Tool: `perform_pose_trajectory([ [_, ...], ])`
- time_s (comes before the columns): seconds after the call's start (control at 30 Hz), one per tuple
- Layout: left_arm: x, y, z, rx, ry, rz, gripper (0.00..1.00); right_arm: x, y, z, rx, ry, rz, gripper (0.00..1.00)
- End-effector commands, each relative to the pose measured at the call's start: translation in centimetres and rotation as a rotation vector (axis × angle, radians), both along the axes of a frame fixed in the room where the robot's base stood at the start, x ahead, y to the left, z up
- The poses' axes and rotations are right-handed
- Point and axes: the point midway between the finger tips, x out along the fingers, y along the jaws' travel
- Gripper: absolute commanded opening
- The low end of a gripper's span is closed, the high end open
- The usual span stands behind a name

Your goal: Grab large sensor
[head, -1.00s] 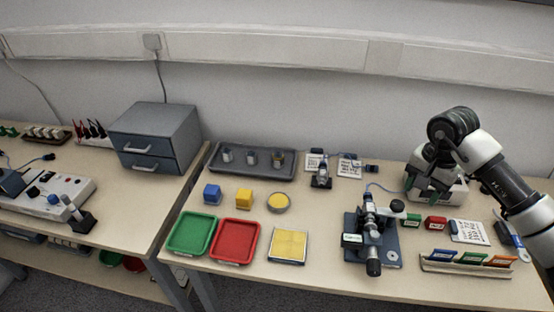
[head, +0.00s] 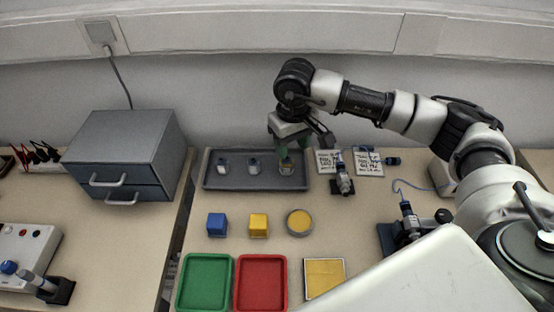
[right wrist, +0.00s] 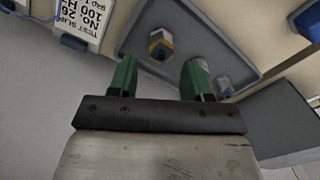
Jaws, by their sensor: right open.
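Three small sensors stand in a dark grey tray (head: 234,184). The rightmost sensor (head: 287,170), with a yellowish band, looks the largest; in the right wrist view it (right wrist: 160,46) shows beyond the gap between my fingers. The middle sensor (head: 254,167) and left sensor (head: 223,167) are grey and whitish. My right gripper (head: 290,152) has green fingers and hangs over the right part of the tray, above the rightmost sensor. Its fingers are apart and empty in the right wrist view (right wrist: 158,78). My left gripper is not in view.
A blue cube (head: 216,224), yellow cube (head: 258,225) and round yellow-topped dish (head: 299,222) stand in front of the tray. Green (head: 180,290) and red (head: 238,290) bins are nearer. A grey drawer unit (head: 122,155) stands left; a small device (head: 343,180) stands right.

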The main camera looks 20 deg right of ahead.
Motion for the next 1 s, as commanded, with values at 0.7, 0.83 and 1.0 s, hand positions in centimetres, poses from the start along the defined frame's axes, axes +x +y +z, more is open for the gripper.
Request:
perform_pose_trajectory([
  [0.7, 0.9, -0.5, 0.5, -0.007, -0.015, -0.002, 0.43, 0.6, 0.4, -7.6, 0.001, 0.000, -0.002, 0.49],
  [0.83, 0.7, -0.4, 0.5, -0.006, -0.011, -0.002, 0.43, 0.6, 0.4, -7.7, 0.000, -0.003, -0.002, 0.49],
  [1.0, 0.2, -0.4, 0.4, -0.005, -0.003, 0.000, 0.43, 0.6, 0.4, -7.7, 0.000, -0.002, -0.002, 0.34],
])
